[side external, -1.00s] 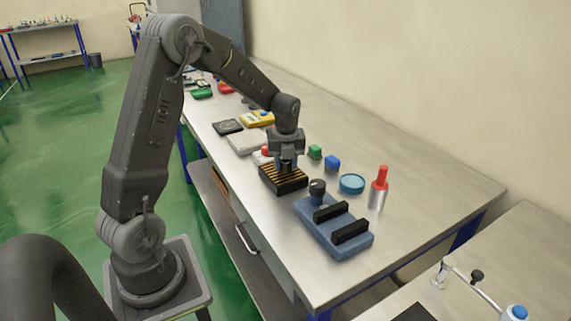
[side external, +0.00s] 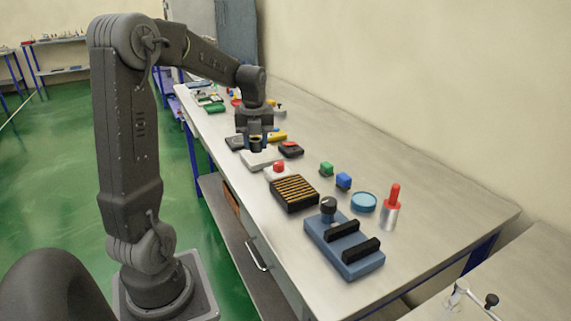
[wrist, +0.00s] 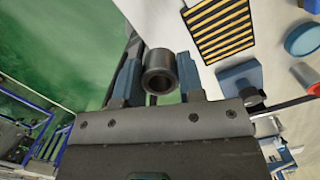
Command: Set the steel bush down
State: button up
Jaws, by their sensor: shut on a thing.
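The steel bush (wrist: 161,72) is a short grey hollow cylinder, its open end facing the wrist camera. My gripper (wrist: 158,78) is shut on it, with a blue-grey finger on each side. In the side view my gripper (side external: 256,143) holds the dark bush (side external: 256,147) above the bench, over or near a pale flat block (side external: 262,158). The exact gap below the bush cannot be told.
A black box with yellow stripes (side external: 294,193) lies nearer the camera, by a red button on a pale base (side external: 278,168).

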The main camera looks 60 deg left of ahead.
jog(key=n, duration=0.4)
send_over(350, 243)
jog(key=shift+g, duration=0.3)
jog(key=f, duration=0.6)
jog(key=shift+s+a+f, duration=0.15)
jog(key=shift+s+f, duration=0.05)
jog(key=shift+s, duration=0.05)
jog(key=shift+w+d+f, duration=0.15)
jog(key=shift+d+f, duration=0.2)
jog(key=shift+f, duration=1.85)
jog(key=shift+f, duration=0.1)
jog(key=o, duration=1)
